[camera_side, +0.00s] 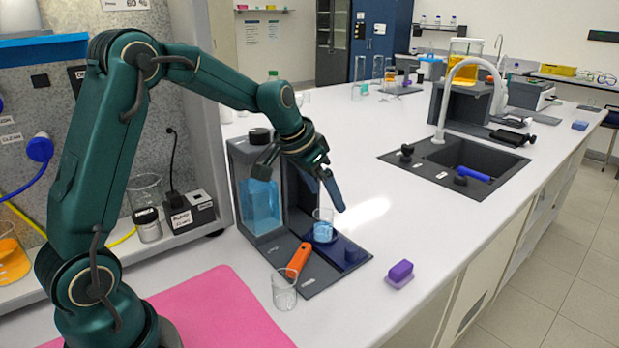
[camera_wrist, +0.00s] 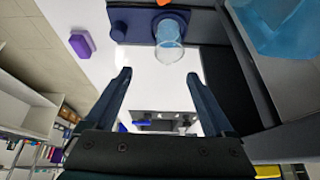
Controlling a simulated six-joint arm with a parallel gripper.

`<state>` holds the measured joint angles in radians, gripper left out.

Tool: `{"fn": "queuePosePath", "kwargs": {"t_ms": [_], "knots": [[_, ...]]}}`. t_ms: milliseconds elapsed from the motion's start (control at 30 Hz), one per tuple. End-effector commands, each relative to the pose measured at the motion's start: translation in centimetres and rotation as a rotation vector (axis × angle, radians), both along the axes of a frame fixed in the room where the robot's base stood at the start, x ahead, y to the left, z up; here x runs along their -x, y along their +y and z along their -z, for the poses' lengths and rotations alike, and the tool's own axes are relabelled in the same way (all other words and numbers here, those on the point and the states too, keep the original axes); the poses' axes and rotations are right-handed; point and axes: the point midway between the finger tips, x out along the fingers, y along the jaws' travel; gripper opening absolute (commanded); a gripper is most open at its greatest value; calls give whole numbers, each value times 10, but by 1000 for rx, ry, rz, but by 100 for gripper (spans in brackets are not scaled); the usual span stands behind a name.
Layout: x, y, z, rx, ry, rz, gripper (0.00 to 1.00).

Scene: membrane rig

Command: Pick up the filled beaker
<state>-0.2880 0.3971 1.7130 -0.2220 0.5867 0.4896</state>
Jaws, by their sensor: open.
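The filled beaker (camera_side: 323,226) is small, clear glass with blue liquid. It stands upright on the dark blue platform (camera_side: 349,254) of the dispenser rig in the side view. In the wrist view the beaker (camera_wrist: 169,42) shows beyond my fingertips, roughly centred between them. My gripper (camera_side: 331,192) is above and near the beaker, pointing down. In the wrist view my gripper (camera_wrist: 160,76) has its two fingers wide apart with nothing between them. In the side view one finger overlaps the space just above the beaker's rim.
The rig's tank (camera_side: 260,205) of blue liquid stands left of the beaker. An orange-handled tool (camera_side: 299,258) and an empty beaker (camera_side: 284,290) are in front. A purple block (camera_side: 400,272) lies to the right. A sink (camera_side: 462,165) is farther back; the counter between is clear.

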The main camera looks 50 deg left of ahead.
Motion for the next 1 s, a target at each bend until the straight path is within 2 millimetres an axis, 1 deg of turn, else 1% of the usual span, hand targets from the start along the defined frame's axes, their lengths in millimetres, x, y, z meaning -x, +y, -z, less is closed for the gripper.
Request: {"fn": "queuePosePath", "kwargs": {"t_ms": [33, 100, 267, 600, 733, 1000], "knots": [[0, 6, 13, 10, 28, -15, 88], [2, 9, 24, 18, 54, -26, 88], [4, 13, 38, 27, 82, -40, 88], [-10, 13, 72, 27, 81, -39, 88], [-13, 13, 79, 26, 80, -39, 88], [-14, 13, 80, 25, 78, -39, 88]]}}
